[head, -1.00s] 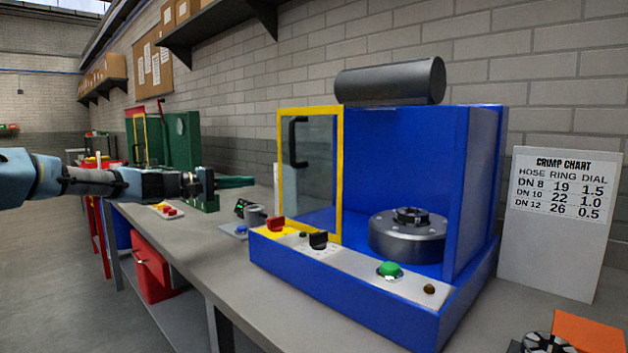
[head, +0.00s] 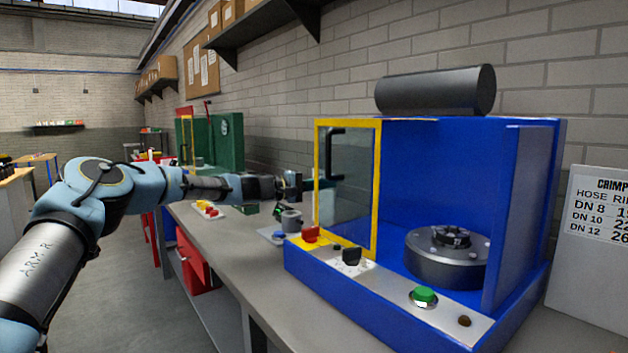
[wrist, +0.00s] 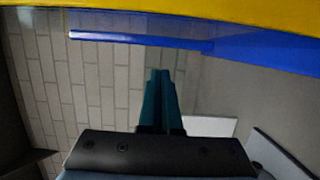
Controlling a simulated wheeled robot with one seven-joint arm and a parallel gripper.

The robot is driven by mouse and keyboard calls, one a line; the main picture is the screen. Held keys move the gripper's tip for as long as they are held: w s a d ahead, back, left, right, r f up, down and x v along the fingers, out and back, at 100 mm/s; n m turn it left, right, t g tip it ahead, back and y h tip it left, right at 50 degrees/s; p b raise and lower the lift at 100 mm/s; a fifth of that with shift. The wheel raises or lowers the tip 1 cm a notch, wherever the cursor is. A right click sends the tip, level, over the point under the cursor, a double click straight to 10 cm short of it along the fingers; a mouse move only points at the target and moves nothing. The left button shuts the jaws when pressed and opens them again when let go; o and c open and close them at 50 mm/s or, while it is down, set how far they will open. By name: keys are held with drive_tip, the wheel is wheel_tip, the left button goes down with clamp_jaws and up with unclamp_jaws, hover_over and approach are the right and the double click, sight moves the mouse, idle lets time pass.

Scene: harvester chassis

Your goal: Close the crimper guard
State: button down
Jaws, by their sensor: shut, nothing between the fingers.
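The crimper (head: 520,200) is a blue, open-fronted machine on the bench. Its guard (head: 377,190) is a clear pane in a yellow frame with a black handle (head: 331,155), standing open at the machine's left side. A yellow strip of the guard frame (wrist: 160,8) crosses the top of the wrist view. My gripper (head: 330,184) is at the guard's left edge, its teal fingers overlapping the frame and seeming to show through the pane. In the wrist view the fingers (wrist: 160,80) are together and empty. I cannot tell whether they touch the guard.
A front panel carries a red knob, a black knob (head: 351,256) and a green button (head: 424,295). A round die head (head: 447,257) sits inside. A dark cylinder (head: 436,90) lies on top. A crimp chart (head: 590,245) stands right. Small items lie on the bench left of the machine.

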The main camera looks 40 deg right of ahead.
drive_tip(key=shift+s+a+p, duration=0.15)
drive_tip(key=shift+s+p, duration=0.05)
drive_tip(key=shift+s, duration=0.6)
drive_tip(key=shift+s+a+p, duration=0.1)
drive_tip(key=shift+s+p, duration=0.05)
drive_tip(key=shift+s, duration=0.6)
drive_tip(key=shift+s, duration=0.1)
